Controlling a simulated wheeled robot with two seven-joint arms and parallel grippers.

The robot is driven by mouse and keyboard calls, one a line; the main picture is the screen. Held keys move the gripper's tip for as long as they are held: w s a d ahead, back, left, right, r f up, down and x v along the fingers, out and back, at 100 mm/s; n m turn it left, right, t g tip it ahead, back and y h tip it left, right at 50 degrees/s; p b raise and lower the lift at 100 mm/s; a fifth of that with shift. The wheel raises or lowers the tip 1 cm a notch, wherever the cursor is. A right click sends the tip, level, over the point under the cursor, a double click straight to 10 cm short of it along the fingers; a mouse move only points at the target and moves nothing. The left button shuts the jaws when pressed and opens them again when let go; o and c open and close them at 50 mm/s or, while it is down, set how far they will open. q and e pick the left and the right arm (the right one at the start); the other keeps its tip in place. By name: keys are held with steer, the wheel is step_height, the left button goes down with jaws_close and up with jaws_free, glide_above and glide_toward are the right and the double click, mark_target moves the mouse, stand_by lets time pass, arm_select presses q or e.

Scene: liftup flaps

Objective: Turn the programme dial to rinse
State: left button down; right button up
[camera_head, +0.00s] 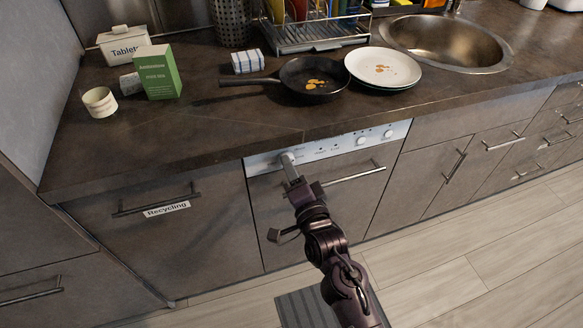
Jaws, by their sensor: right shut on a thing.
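The dishwasher's white control panel (328,147) runs under the counter edge, above its grey-brown door (350,200). The programme dial (287,159) is a pale round knob at the panel's left part. My right gripper (291,168) is at the dial, shut on it, and hides part of it. The dial's pointer and most markings around it are too small or covered to read. Small round buttons (374,137) sit at the panel's right end. My left gripper is not in view.
The door's bar handle (350,174) lies just below and right of my gripper. A frying pan (311,80) and stacked plates (384,67) stand on the counter (225,120) above. A drawer labelled Recycling (167,209) is to the left.

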stand_by(0.4)
steer(key=o, duration=1)
steer(key=v, duration=0.7)
steer(key=shift+s+d, duration=0.15)
steer(key=shift+s, duration=0.2)
steer(key=shift+f, duration=0.1)
